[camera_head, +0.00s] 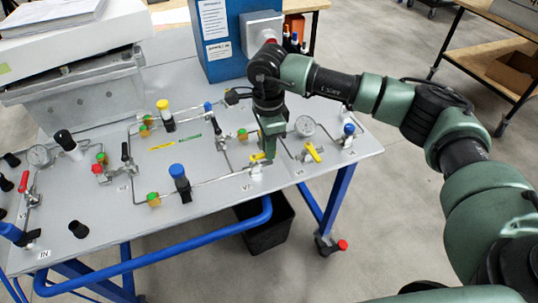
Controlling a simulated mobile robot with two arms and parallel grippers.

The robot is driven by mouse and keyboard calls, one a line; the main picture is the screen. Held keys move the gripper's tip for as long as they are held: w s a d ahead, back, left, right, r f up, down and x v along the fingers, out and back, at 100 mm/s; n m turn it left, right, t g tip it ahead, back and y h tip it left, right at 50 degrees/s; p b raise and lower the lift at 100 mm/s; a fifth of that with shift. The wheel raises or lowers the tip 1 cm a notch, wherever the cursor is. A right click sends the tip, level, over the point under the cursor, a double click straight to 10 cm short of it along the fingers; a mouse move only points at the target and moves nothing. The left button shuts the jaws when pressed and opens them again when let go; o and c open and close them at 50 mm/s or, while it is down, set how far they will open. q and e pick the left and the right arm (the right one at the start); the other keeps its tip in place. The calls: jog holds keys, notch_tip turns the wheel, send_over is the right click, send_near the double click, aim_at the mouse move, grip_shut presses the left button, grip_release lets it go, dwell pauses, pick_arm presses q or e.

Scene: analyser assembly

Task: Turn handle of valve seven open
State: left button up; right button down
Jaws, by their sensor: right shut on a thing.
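The grey analyser panel (215,217) carries pipes and several valves. My right gripper (269,150) points down at the panel's front right part and is shut on a yellow valve handle (257,157). The fingers hide part of this handle and its valve body. A small label sits in front of it, too small to read surely. A second yellow valve handle (313,153) stands to the right, apart from the gripper and set at a slant. My left gripper is not in view.
A round gauge (305,126) and a blue-topped knob (348,130) stand right of the gripper. A blue-capped black valve (181,182) stands to its left. A blue box (222,50) rises behind. A blue rail (160,257) runs along the front.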

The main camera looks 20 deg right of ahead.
jog(key=shift+w+n+b, duration=0.2)
jog(key=shift+n+b, duration=0.15)
jog(key=shift+n, duration=0.15)
jog(key=shift+r, duration=0.1)
jog(key=c, duration=1.4)
grip_release()
notch_tip(320, 180, up, 8)
jog(key=b, duration=0.1)
